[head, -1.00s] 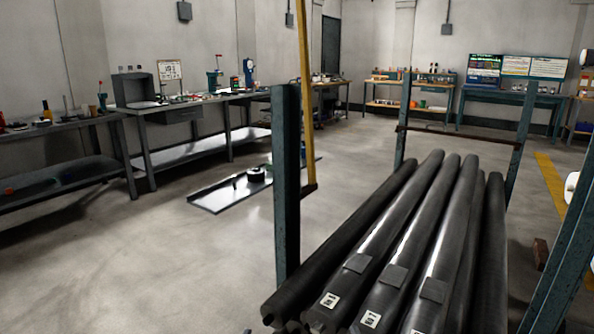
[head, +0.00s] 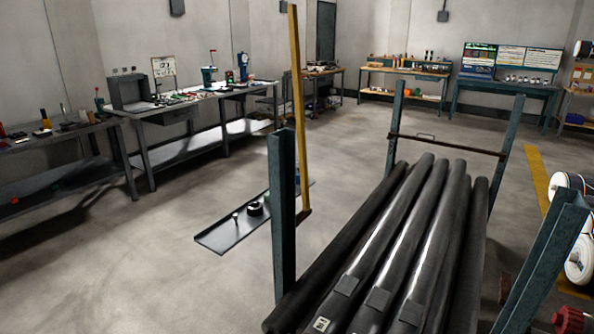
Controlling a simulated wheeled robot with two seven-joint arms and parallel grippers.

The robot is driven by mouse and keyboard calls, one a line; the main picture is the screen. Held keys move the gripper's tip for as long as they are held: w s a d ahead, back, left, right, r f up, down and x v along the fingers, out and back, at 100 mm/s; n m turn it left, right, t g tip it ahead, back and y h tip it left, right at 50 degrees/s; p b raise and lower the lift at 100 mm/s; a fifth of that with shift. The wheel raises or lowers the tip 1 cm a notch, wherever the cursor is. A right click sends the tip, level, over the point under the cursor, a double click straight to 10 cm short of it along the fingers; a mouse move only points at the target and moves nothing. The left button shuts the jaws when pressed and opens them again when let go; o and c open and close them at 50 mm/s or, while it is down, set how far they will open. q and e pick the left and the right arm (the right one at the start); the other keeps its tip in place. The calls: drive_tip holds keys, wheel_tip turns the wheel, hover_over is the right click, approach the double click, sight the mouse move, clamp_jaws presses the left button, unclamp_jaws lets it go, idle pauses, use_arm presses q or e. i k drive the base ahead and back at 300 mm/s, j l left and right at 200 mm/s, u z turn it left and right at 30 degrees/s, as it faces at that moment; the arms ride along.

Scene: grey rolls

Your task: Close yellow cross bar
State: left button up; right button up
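The yellow cross bar (head: 296,110) stands nearly upright beside the near left teal post (head: 283,215) of the rack. Its lower end is at a dark bracket near the post, and its upper end rises well above the post top. The near right teal post (head: 545,265) stands at the right, and no bar spans the gap between these two near posts. Neither of my grippers is in view.
A dark bar (head: 445,144) joins the two far posts. Reels (head: 572,205) and a red part (head: 570,321) are at the right. A shallow tray (head: 232,233) lies on the floor to the left. Workbenches (head: 190,110) line the walls. The left floor is largely clear.

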sight(292, 25)
drive_tip(key=j+z, duration=0.1)
drive_tip(key=z, duration=0.3)
drive_tip(key=i+j+z, duration=0.1)
drive_tip(key=z, duration=0.25)
drive_tip(key=j+z, duration=0.4)
drive_tip(key=j, duration=0.6)
drive_tip(key=j+z, duration=0.4)
drive_tip(key=j, duration=1.2)
drive_tip(key=k+j, duration=0.15)
drive_tip(key=j, duration=1.05)
drive_tip(key=k+j+z, duration=0.1)
drive_tip(key=j, duration=0.5)
